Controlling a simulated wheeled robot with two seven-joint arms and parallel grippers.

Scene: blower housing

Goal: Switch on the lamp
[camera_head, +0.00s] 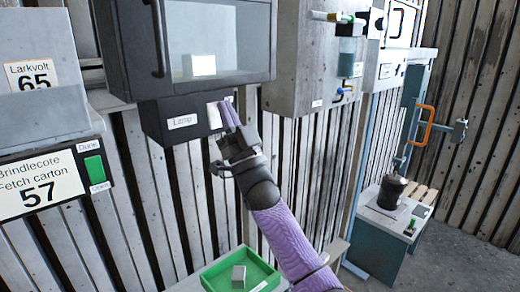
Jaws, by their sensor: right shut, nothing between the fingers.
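The lamp's dark panel (161,127) hangs on the slatted wall below a glass-fronted cabinet and bears a white label reading "Lamp" (183,121). A pale switch plate (213,114) is on the panel to the right of the label. My right gripper (228,114) is shut and empty, its purple fingers pointing up at the switch plate. The fingertips cover part of the plate. I cannot tell whether they touch it or which way the switch is set. My left gripper is not in view.
The cabinet (257,74) above holds a bright white block (199,65). A green tray (213,275) with a grey block (238,277) is below. Signs stand at left. A box with pipes (317,67) and an orange handle (424,127) are to the right.

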